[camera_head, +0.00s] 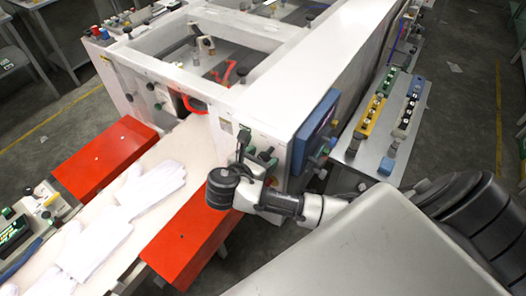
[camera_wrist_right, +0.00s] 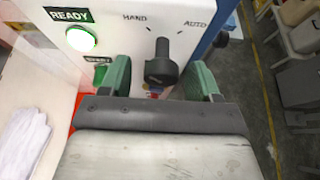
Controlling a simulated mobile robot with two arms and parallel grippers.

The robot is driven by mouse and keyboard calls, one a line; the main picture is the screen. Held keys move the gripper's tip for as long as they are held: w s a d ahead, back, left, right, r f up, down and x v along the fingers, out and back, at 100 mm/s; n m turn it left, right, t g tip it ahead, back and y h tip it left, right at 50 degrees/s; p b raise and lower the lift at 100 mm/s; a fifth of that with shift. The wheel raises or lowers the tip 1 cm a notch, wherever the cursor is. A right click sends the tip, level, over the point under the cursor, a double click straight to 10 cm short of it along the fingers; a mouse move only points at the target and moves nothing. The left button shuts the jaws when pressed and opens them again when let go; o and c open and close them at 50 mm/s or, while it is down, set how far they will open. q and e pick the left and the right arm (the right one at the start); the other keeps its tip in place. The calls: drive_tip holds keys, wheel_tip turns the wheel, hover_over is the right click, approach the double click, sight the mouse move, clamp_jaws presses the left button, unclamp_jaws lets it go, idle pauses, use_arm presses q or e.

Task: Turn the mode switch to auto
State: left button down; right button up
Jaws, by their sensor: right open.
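The mode switch (camera_wrist_right: 161,62) is a black knob on the white panel in the right wrist view, below the printed words HAND at left and AUTO at right. Its grip stands nearly upright between the two label ticks; its exact setting is hard to tell. My right gripper (camera_wrist_right: 160,78) is open, with one green finger on each side of the knob and a visible gap to both. In the head view my right gripper (camera_head: 256,154) is at the machine's front corner, where I cannot make out the switch clearly. My left gripper is not in view.
A lit green READY lamp (camera_wrist_right: 80,38) is left of the switch. A blue-framed screen (camera_head: 316,130) stands right of the gripper. White gloves (camera_head: 150,185) lie on the conveyor between red guards (camera_head: 190,235). A side table (camera_head: 372,150) holds button boxes.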

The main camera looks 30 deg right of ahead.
drive_tip(key=shift+d+f, duration=0.1)
drive_tip(key=shift+d, duration=0.4)
drive_tip(key=shift+w, duration=0.1)
drive_tip(key=shift+c, duration=1.2)
drive_tip(key=c, duration=0.7)
drive_tip(key=shift+o, duration=0.2)
